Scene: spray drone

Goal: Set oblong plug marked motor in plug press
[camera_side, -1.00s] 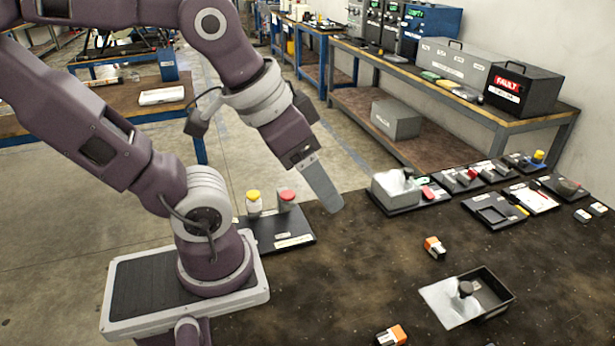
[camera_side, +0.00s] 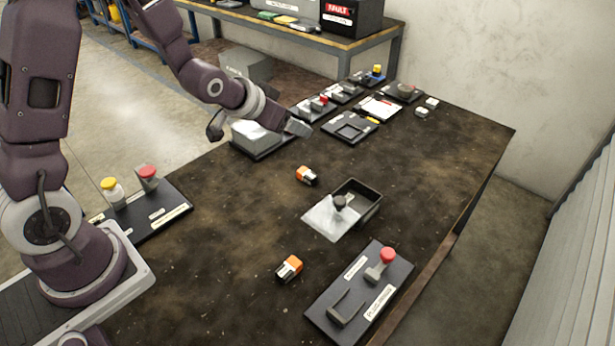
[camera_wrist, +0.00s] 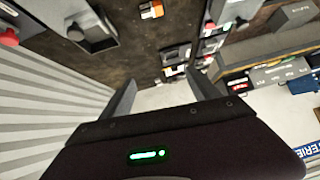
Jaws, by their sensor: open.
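Two small orange, white and dark blocks lie on the dark table in the side view, one farther back (camera_side: 306,175) and one nearer (camera_side: 289,268). Any motor marking is too small to read. One orange block also shows at the top of the wrist view (camera_wrist: 151,10). A black board with a red knob and a grey bracket (camera_side: 362,292), apparently the plug press, lies at the table's near right. My gripper (camera_side: 298,127) is near the back devices, beyond the blocks. Its fingers stand apart and empty in the wrist view (camera_wrist: 160,92).
An open dark tray with a pale plate and black knob (camera_side: 340,212) sits mid-table. Several black boards with devices (camera_side: 348,127) line the back. A board with yellow and red knobs (camera_side: 148,212) stands at left.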

